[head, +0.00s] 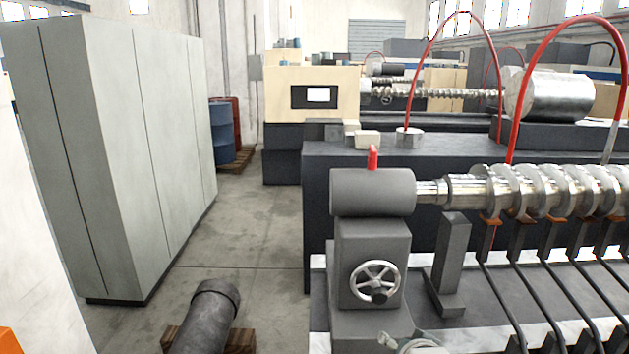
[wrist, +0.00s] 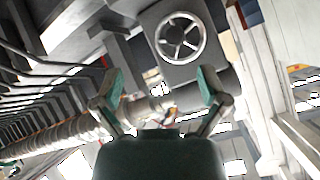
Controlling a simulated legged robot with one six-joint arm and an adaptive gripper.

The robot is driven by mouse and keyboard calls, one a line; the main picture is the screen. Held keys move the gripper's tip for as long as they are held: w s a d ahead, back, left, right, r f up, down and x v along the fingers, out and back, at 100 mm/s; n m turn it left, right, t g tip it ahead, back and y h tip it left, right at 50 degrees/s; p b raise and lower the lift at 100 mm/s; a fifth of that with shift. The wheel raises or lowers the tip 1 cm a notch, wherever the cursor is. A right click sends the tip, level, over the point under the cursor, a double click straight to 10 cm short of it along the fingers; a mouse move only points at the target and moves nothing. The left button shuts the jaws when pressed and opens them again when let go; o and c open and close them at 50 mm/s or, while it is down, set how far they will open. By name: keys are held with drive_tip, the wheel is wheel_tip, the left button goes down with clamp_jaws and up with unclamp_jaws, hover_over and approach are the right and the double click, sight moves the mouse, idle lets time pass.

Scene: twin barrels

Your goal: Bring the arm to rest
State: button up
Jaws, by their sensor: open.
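My gripper (wrist: 161,88) shows in the wrist view with its two green-padded fingers spread apart and nothing between them. Its dark green body fills the bottom middle of that view. A small part of my gripper (head: 412,343) shows at the bottom edge of the head view, in front of the grey machine stand. A handwheel (wrist: 180,38) on that stand appears beyond the fingers in the wrist view, which looks turned over. The same handwheel (head: 376,283) shows in the head view. I cannot tell the exact gap between gripper and stand.
A shiny ribbed shaft (head: 560,185) runs right from the grey stand (head: 372,240). A tall grey cabinet (head: 150,150) stands left. A dark cylinder (head: 207,315) lies on wood at the lower left. Blue (head: 221,130) and red barrels stand behind.

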drive_tip(key=s+r+n+g, duration=0.3)
drive_tip(key=s+n+g, duration=0.2)
drive_tip(key=s, duration=1.1)
drive_tip(key=shift+s+r, duration=0.2)
drive_tip(key=shift+s, duration=0.05)
